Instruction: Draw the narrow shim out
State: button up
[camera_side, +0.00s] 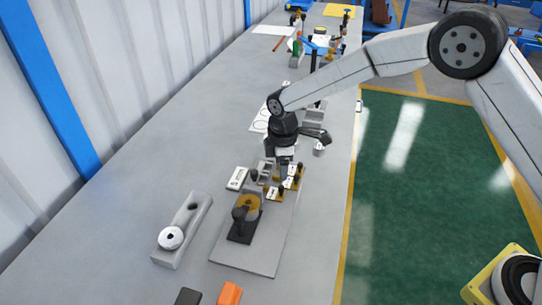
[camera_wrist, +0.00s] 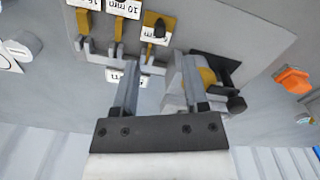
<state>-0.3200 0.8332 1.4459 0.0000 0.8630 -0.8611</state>
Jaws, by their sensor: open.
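Several amber shims with white size tags stand in a row at the grey plate's edge. In the wrist view one tag reads 10 mm (camera_wrist: 122,7); another, with a dark knob (camera_wrist: 158,26), has a partly hidden number. I cannot tell for certain which is the narrow shim. The amber flanged shell (camera_side: 248,203) sits on a black base on the grey plate (camera_side: 262,255), and it shows partly at right in the wrist view (camera_wrist: 207,76). My gripper (camera_wrist: 158,68) is open, its fingers apart with nothing held between them, close to the shim row.
A white label card (camera_side: 237,178) lies near the shims. Orange (camera_side: 229,294) and dark blocks lie at the near edge.

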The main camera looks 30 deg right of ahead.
aim_at(281, 186)
jog(key=shift+f, duration=0.1)
jog(key=shift+f, duration=3.8)
grip_shut()
